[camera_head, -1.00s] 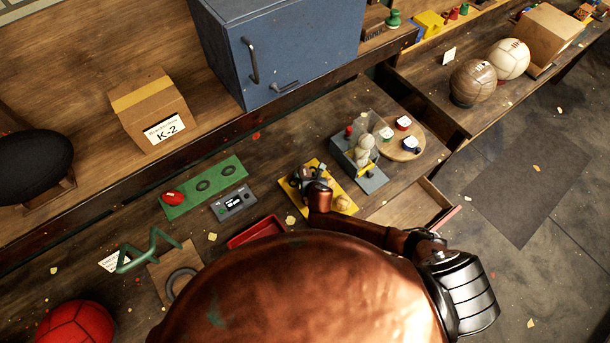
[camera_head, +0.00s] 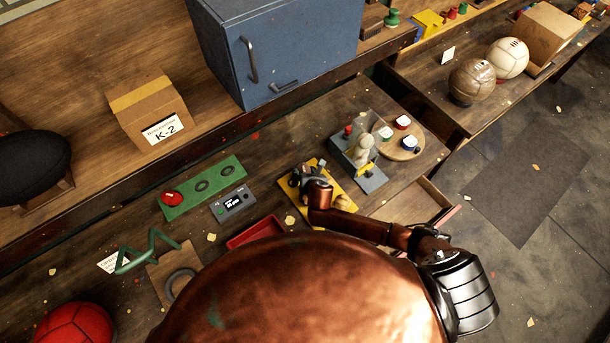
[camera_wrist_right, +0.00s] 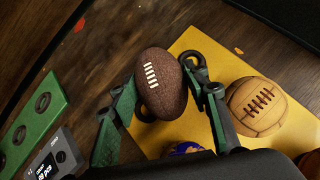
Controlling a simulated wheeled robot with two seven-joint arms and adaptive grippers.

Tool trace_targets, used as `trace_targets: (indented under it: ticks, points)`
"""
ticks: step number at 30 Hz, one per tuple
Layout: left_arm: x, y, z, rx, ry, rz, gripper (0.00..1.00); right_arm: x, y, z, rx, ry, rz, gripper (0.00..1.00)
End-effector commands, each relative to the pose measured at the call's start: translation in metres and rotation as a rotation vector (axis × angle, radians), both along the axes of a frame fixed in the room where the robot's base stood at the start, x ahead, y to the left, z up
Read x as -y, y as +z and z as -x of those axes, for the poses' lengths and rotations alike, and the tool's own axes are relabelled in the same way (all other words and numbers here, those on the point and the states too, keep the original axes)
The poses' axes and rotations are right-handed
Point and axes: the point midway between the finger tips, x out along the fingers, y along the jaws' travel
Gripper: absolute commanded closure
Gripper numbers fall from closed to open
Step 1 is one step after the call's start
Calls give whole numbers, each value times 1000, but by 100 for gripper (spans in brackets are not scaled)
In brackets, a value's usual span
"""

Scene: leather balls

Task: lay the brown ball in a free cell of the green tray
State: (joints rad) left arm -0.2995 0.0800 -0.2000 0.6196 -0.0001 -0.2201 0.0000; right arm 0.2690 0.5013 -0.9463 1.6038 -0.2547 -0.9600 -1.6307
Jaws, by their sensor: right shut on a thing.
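The brown ball (camera_wrist_right: 161,83), football-shaped with white laces, is between the two green fingers of my right gripper (camera_wrist_right: 160,92) in the right wrist view. The fingers are shut on its sides. It shows over the edge of a yellow tray (camera_wrist_right: 196,48); its height above it is hard to tell. In the head view my right gripper (camera_head: 308,177) is over the yellow tray, right of the green tray (camera_head: 218,187), and mostly hides the ball. The green tray has a red ball (camera_head: 171,198) at its left end and two empty ringed cells. My left gripper is not in view.
A tan laced ball (camera_wrist_right: 256,107) and a partly hidden blue ball (camera_wrist_right: 185,148) are on the yellow tray. A grey display box (camera_head: 233,203) stands between the trays. A red tray (camera_head: 256,231) lies in front, and a grey stand (camera_head: 358,165) is to the right.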

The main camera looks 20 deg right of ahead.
Motion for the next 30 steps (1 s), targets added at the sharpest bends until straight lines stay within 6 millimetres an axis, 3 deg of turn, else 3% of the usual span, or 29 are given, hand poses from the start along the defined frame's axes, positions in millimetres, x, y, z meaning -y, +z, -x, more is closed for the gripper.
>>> trace_targets:
  ticks: [9,15,19,25,30]
  points:
    - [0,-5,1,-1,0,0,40,-17,71,52,3,5,-4,88]
    - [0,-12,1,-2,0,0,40,-30,88,98,1,2,-2,88]
    - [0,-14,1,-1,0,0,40,-35,98,117,1,2,0,88]
    - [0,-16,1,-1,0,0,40,-40,105,132,1,2,0,88]
    - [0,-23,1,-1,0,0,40,-36,105,130,2,-4,0,88]
